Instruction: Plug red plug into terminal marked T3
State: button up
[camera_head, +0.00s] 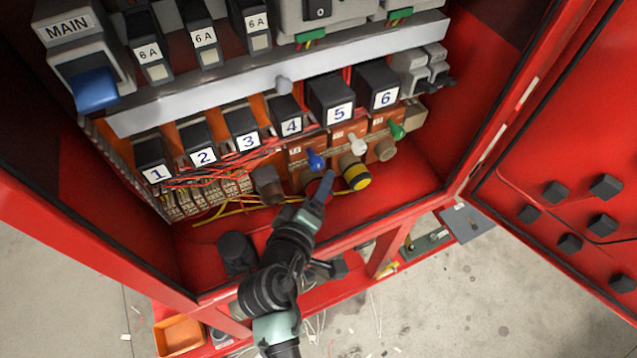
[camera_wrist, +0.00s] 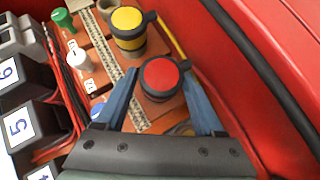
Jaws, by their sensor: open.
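The red plug (camera_wrist: 160,78), with a round red top and a dark body, stands between the two blue fingers of my gripper (camera_wrist: 160,73) in the wrist view. The fingers are open, one on each side, and I cannot tell whether they touch it. In the head view my gripper (camera_head: 322,188) reaches into the red cabinet and hides the red plug. The labels are too small to read surely, so I cannot tell which is T3.
A yellow plug (camera_wrist: 128,30) stands close to the red one. Blue (camera_head: 315,160), white (camera_head: 357,145) and green (camera_head: 397,131) knobs sit on the blocks. Numbered black relays (camera_head: 331,100) and loose wires (camera_head: 225,170) are alongside. The cabinet wall (camera_wrist: 250,60) is close on the right in the wrist view.

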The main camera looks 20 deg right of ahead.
jog(key=shift+w+d+f, duration=0.2)
jog(key=shift+w+d, duration=0.1)
jog(key=shift+w, duration=0.05)
grip_shut()
jog(key=shift+c, duration=2.1)
grip_release()
jog(key=c, duration=1.8)
grip_release()
jog(key=shift+s+p, duration=0.55)
jog(key=shift+s, duration=1.65)
jog(key=shift+s, duration=0.1)
